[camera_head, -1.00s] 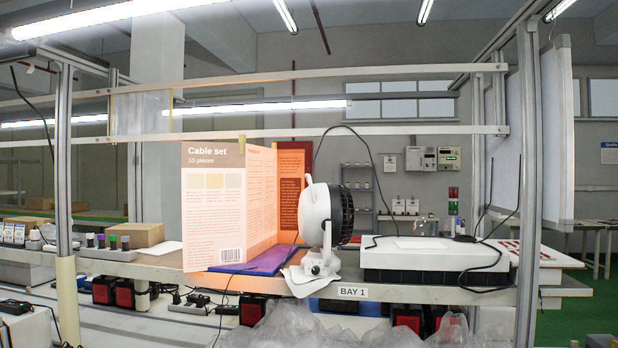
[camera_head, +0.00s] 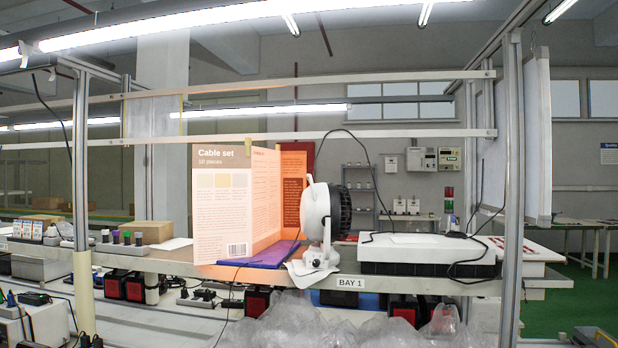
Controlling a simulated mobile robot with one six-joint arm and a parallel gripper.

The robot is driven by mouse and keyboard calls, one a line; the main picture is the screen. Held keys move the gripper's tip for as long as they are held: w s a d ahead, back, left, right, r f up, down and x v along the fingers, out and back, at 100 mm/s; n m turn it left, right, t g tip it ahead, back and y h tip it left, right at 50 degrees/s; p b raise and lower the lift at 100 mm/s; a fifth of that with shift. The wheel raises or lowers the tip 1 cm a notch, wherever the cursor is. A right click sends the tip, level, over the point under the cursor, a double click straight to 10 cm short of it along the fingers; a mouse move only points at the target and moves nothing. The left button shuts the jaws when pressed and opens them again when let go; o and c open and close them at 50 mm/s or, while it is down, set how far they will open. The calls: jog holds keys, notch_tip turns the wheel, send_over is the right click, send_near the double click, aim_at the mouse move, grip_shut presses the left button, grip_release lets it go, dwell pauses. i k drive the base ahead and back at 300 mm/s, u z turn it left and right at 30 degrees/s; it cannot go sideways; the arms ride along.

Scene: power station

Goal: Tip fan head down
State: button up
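A white desk fan stands on the workbench in the middle of the view. Its round head (camera_head: 332,211) has a white rear housing on the left and a black grille facing right. The head looks upright, its face about vertical. A white bracket joins it to a small white base (camera_head: 319,257), which rests on a pale cloth or sheet near the bench's front edge. My gripper is not in the view.
A folded "Cable set" board (camera_head: 224,206) and a purple folder (camera_head: 262,254) stand and lie left of the fan. A white-topped black box (camera_head: 427,254) with cables lies right. Metal posts (camera_head: 512,180) and rails (camera_head: 330,133) frame the bench. Clear plastic wrap (camera_head: 300,322) lies in front.

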aim_at(318, 200)
jog(key=z, duration=0.7)
jog(key=k, duration=0.15)
jog(key=u, duration=2.6)
jog(key=i, duration=1.1)
jog(key=z, duration=0.65)
